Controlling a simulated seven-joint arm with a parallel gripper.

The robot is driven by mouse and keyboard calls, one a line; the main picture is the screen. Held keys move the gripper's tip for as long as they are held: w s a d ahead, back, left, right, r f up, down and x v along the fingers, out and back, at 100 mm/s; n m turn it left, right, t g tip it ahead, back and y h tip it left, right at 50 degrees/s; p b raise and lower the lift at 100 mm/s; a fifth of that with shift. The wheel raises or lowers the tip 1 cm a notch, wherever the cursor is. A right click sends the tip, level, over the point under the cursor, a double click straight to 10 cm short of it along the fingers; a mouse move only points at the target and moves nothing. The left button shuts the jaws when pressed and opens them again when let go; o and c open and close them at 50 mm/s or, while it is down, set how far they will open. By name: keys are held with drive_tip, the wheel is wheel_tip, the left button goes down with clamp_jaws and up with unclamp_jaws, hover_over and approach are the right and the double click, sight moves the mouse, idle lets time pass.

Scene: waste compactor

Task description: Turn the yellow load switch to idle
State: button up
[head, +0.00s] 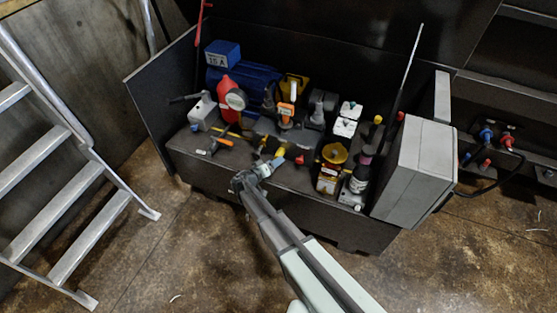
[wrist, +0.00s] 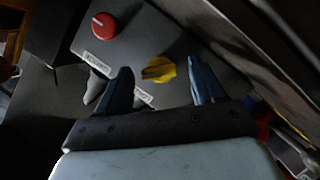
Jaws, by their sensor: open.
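The yellow load switch (wrist: 159,70) is a small knob on a grey panel in the wrist view. It shows in the gap between the two fingers of my open gripper (wrist: 160,68), with clear space on both sides. I cannot tell how far the fingertips are from the panel. In the head view my gripper (head: 262,168) is at the front edge of the dark machine bench. A small yellow part (head: 279,152) shows just beyond its tips, probably the switch.
A round red knob (wrist: 104,25) sits on the same panel, up and left of the switch. Right of my gripper stand a yellow-topped unit (head: 333,165) and a large grey box (head: 415,170). Metal steps (head: 65,170) stand left.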

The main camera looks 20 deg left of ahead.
drive_tip(key=shift+x, duration=2)
drive_tip(key=shift+c, duration=0.4)
drive_tip(key=c, duration=0.9)
